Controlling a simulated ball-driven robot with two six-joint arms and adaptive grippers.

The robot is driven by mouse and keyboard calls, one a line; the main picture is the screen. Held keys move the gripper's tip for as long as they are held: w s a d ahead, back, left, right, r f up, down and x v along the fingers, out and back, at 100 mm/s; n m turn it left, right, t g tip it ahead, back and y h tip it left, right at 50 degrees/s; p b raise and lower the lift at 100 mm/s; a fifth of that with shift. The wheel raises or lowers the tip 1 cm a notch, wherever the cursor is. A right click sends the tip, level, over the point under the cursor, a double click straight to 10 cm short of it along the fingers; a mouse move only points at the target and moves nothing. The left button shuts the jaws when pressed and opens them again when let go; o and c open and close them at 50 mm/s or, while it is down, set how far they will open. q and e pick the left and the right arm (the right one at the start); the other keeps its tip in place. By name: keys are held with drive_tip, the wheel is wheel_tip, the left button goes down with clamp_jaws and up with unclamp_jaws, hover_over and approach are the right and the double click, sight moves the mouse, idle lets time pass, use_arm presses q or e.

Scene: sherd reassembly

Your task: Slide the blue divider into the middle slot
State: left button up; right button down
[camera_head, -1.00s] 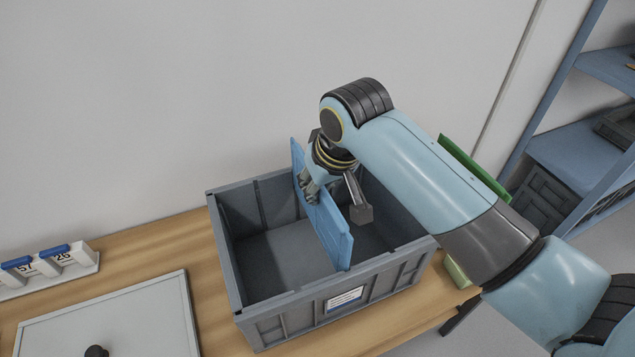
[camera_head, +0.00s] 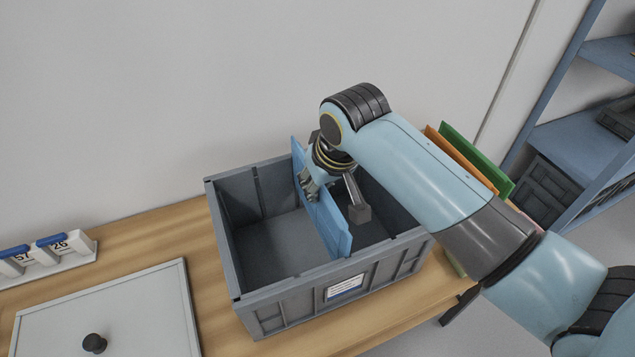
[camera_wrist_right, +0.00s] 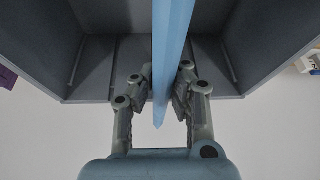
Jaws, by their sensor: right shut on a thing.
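The blue divider (camera_head: 325,212) stands upright inside the grey crate (camera_head: 285,288), near the middle of its length and running from the back wall to the front wall. Its top edge rises above the crate rim. My right gripper (camera_head: 312,186) is shut on the divider's upper edge toward the back. In the right wrist view the divider (camera_wrist_right: 170,45) runs between the two fingers (camera_wrist_right: 161,93), with ribbed crate walls on both sides. The divider's lower edge and the slot under it are hidden. My left gripper is not in view.
A flat panel with a black knob (camera_head: 95,343) lies on the wooden table (camera_head: 160,228) at left. A white counter with blue tabs (camera_head: 45,256) stands behind it. Green (camera_head: 475,150) and orange (camera_head: 455,150) panels stand right of the crate, partly behind my arm. A blue shelf (camera_head: 580,140) is at right.

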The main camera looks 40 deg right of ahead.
sight(318, 215)
drive_tip(key=shift+f+b, duration=2.25)
drive_tip(key=shift+f, duration=2.2)
drive_tip(key=c, duration=1.4)
unclamp_jaws()
drive_tip(key=shift+r, duration=0.1)
drive_tip(key=v, duration=1.2)
